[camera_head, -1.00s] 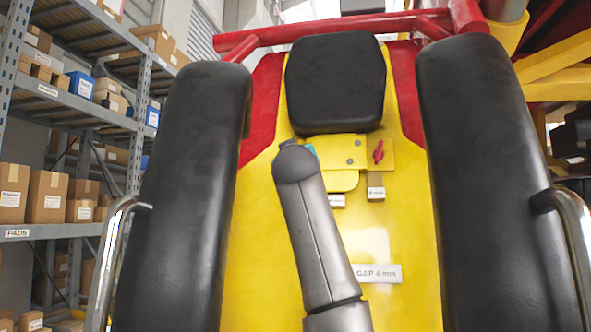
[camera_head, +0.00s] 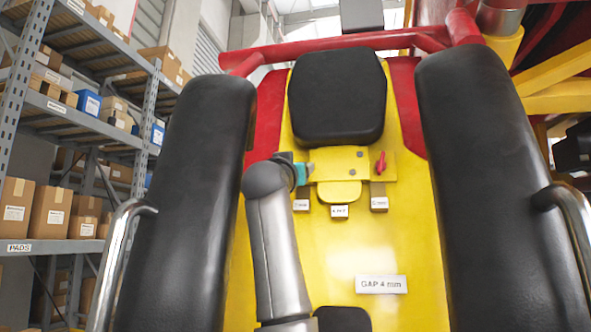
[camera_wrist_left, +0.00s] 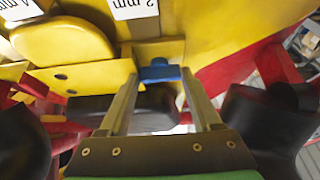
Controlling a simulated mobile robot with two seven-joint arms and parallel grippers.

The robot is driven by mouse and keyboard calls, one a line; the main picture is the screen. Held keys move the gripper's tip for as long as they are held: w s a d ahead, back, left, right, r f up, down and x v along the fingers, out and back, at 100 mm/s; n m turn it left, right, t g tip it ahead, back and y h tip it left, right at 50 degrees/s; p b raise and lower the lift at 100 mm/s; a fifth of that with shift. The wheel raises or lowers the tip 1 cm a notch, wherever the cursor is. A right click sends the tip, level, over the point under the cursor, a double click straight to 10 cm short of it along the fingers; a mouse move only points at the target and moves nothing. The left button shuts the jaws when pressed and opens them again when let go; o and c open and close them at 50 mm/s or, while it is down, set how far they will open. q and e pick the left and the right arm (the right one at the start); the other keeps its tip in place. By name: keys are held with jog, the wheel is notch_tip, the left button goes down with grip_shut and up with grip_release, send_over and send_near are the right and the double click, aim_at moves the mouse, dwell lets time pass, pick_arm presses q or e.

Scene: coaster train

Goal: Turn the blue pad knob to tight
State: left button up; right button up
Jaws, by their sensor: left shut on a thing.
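The blue knob (camera_wrist_left: 160,72) shows in the left wrist view, between the fingertips of my left gripper (camera_wrist_left: 157,80), at the end of the yellow bracket. My left gripper is shut on it. I cannot read whether the knob stands at tight. A red knob (camera_head: 381,162) sits at the bracket's right end. My right gripper is in neither view.
Small labelled blocks (camera_head: 378,197) hang below the bracket, and a "GAP 4 mm" sign (camera_head: 381,284) is lower on the yellow seat back. Black padded restraints (camera_head: 190,200) with metal handles (camera_head: 118,250) flank the seat. A black headrest (camera_head: 337,97) is above. Shelves with boxes stand at left.

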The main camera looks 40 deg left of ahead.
pick_arm(q)
jog(key=o, duration=1.1)
jog(key=b+v, duration=0.5)
jog(key=v, duration=1)
jog(key=shift+b, duration=0.4)
jog(key=shift+s, duration=0.15)
